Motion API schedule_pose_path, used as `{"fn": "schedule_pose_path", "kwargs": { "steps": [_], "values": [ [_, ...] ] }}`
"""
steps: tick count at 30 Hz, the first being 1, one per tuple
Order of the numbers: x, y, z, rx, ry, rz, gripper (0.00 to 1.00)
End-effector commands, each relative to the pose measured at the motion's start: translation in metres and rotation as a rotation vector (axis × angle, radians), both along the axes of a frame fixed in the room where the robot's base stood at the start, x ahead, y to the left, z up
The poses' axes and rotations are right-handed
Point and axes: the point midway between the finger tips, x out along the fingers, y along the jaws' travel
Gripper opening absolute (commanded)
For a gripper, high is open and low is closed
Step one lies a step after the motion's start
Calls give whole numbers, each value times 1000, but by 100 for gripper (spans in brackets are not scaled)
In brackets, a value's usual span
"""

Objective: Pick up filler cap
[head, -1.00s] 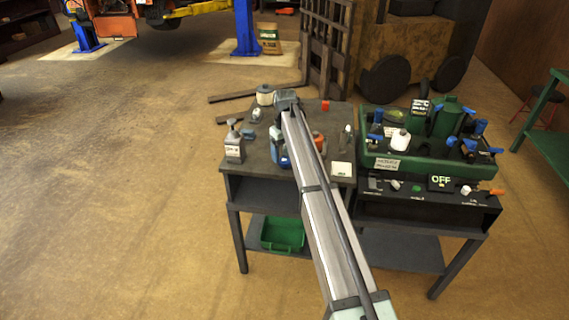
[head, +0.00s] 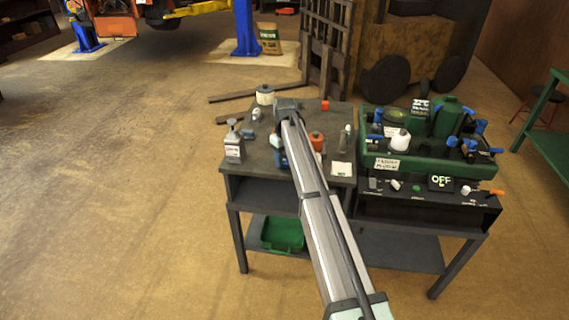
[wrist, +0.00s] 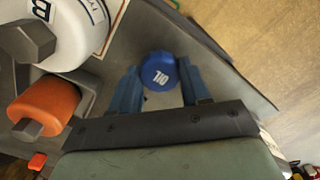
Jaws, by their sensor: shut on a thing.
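In the head view, the end of my arm is over the left part of the dark workbench (head: 262,168). What lies directly beneath the cap is hidden.
A white container (wrist: 60,30) and an orange cylinder (wrist: 45,104) are close left in the wrist view. A grey bottle (head: 234,150) stands at the bench's left. A crowded green tray (head: 430,160) is at right. A green bin (head: 283,234) is below.

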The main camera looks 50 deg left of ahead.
Motion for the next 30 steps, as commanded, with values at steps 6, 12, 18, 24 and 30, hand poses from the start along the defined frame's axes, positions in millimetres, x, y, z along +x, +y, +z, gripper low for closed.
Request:
{"fn": "schedule_pose_path", "kwargs": {
  "steps": [6, 12, 18, 24, 30],
  "values": [
    [0, 0, 0, 0, 0, 0, 17],
    [0, 0, 5, 1, 0, 0, 17],
    [0, 1, 32, 1, -1, 0, 17],
    [0, 1, 67, 2, -1, 0, 17],
    [0, 0, 91, 1, 0, -4, 17]
  ]
}}
